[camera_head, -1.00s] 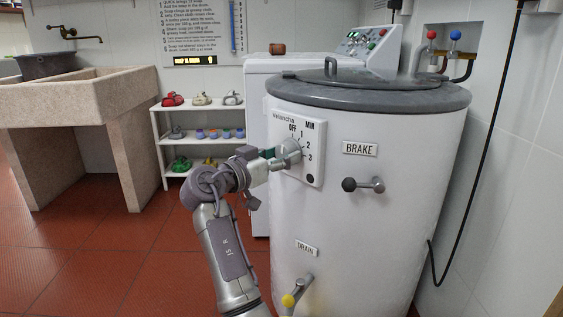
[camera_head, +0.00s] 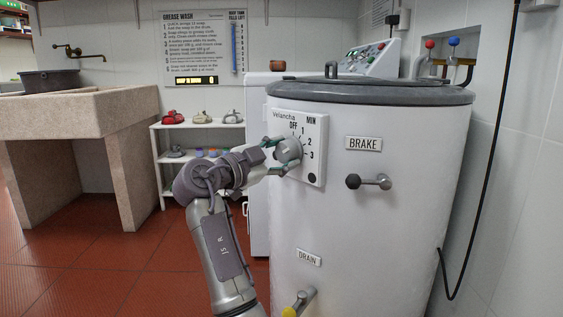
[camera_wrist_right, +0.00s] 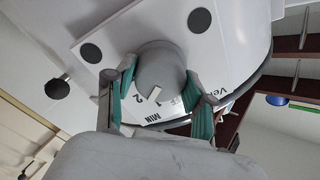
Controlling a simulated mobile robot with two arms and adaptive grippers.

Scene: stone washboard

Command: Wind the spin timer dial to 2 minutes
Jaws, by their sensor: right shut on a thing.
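The spin timer dial (camera_head: 289,151) is a round grey knob on a white plate (camera_head: 312,178) marked OFF, 1, 2, 3 and MIN, on the front of the white drum. My right gripper (camera_head: 283,156) has its green-padded fingers on opposite sides of the dial. In the right wrist view, the dial (camera_wrist_right: 158,67) sits between the two fingers of the right gripper (camera_wrist_right: 160,88), which are shut on it. A pale pointer mark on the dial faces the 1 and 2 side; its exact reading is unclear. My left gripper is out of view.
The BRAKE knob (camera_head: 354,181) sticks out to the right of the plate. A DRAIN lever (camera_head: 305,299) with a yellow end is below. A shelf (camera_head: 160,128) with small items and a stone sink (camera_head: 90,113) stand to the left.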

